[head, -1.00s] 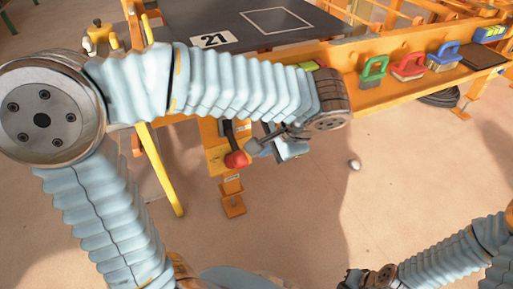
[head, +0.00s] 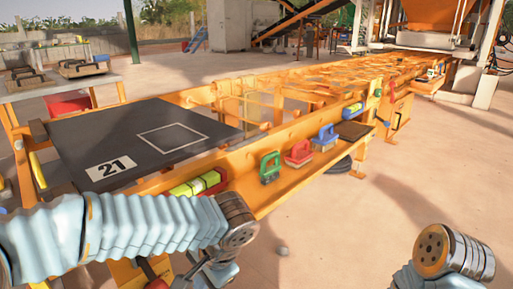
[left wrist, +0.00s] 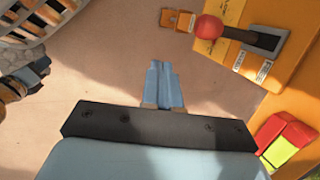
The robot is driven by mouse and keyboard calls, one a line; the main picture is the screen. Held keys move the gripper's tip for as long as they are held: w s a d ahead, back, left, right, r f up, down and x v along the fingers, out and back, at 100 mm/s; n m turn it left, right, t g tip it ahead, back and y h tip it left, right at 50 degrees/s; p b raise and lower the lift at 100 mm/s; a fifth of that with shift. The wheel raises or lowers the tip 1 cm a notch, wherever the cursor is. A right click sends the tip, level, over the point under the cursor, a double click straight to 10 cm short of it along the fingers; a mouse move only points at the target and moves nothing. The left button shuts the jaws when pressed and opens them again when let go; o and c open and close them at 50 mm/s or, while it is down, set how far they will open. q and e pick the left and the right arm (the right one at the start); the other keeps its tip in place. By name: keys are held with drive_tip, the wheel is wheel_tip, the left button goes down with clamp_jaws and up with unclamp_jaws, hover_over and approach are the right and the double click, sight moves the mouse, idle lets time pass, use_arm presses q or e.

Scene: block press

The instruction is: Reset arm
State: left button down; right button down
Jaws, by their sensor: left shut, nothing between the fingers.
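My left arm comes in from the left of the head view and bends down beside the orange frame, with the left gripper (head: 212,272) at the bottom edge, partly cut off. In the left wrist view the left gripper's fingers (left wrist: 163,88) are together with nothing between them, above bare floor. A lever with a red knob (left wrist: 208,27) on an orange panel (left wrist: 262,38) is ahead and to the right of the fingers, apart from them. My right arm shows at the lower right of the head view; its gripper is out of view.
A black plate (head: 105,130) marked 21 lies on the orange frame (head: 285,185). Bare floor (head: 335,235) lies between my arms.

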use_arm(q)
drive_tip(key=s+d+f+n+g+h+p, duration=0.1)
drive_tip(key=d+f+g+h+p, duration=0.15)
drive_tip(key=f, duration=0.55)
drive_tip(key=s+d+f+n+g+h+p, duration=0.1)
drive_tip(key=s+d+f+n+h+p, duration=0.2)
drive_tip(key=f, duration=0.5)
drive_tip(key=s+a+f+n+t+h+p, duration=0.1)
drive_tip(key=f+n, duration=0.2)
drive_tip(key=f, duration=0.2)
drive_tip(key=s+a+f+n+t+h+p, duration=0.1)
drive_tip(key=s+a+f+n+t, duration=0.1)
drive_tip(key=f, duration=0.4)
drive_tip(key=shift+a+f+n+h, duration=0.15)
drive_tip(key=shift+a+n+h, duration=0.15)
drive_tip(key=shift+n+h, duration=0.1)
